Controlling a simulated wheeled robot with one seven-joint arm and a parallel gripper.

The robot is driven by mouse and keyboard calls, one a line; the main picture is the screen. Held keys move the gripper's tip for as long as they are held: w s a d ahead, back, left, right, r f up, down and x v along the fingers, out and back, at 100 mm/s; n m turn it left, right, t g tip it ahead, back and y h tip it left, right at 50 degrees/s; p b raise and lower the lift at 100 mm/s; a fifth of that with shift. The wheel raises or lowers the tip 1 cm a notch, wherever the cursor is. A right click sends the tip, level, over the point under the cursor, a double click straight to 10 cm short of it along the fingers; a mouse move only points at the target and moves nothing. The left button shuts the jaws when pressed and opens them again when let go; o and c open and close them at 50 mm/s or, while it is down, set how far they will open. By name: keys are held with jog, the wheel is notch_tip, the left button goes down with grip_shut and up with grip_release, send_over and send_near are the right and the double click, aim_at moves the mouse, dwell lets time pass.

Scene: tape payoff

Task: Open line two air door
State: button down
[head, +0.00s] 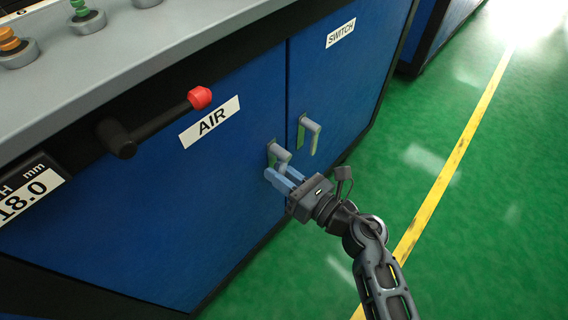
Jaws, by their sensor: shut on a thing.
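The air door (170,215) is a blue cabinet panel with a white AIR label (210,122). It stands shut, flush with the cabinet front. Its grey lever handle (279,153) is at the panel's right edge, below and right of the label. My gripper (280,177) is at this handle, its blue fingers shut on the handle's lower part. The fingers hide part of the handle, and its exact seat between them cannot be made out.
The blue switch door (345,75) with a SWITCH label and its own grey handle (309,134) adjoins on the right. A black crank with a red knob (199,97) juts out above the air door. Green floor with a yellow line (455,160) lies clear to the right.

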aim_at(254, 163)
jog(key=m+p, duration=0.2)
jog(key=s+a+r+m+p, duration=0.1)
jog(key=shift+s+r+m+p, duration=0.15)
jog(key=shift+m+p, duration=0.25)
jog(key=m+p, duration=0.2)
jog(key=r+m+p, duration=0.1)
jog(key=shift+s+a+r+m+p, duration=0.1)
jog(key=shift+s+a+m+p, duration=0.2)
jog(key=shift+s+p, duration=0.1)
jog(key=m+p, duration=0.1)
jog(key=r+m+p, duration=0.1)
jog(key=m+p, duration=0.1)
jog(key=shift+s+a+r, duration=0.15)
jog(key=shift+s+a, duration=0.05)
jog(key=shift+s, duration=0.1)
jog(key=shift+a+r+m+p, duration=0.1)
jog(key=shift+r+m+p, duration=0.15)
jog(key=shift+m+p, duration=0.55)
jog(key=shift+r+m+p, duration=0.2)
jog(key=shift+m+p, duration=0.45)
jog(key=shift+m, duration=0.15)
jog(key=shift+s, duration=0.15)
jog(key=s+d+m+t+h+b, duration=0.2)
jog(key=s+d+m+t+h, duration=0.2)
jog(key=s+d, duration=0.3)
jog(key=s, duration=0.5)
jog(key=shift+d, duration=0.3)
jog(key=shift+f, duration=0.1)
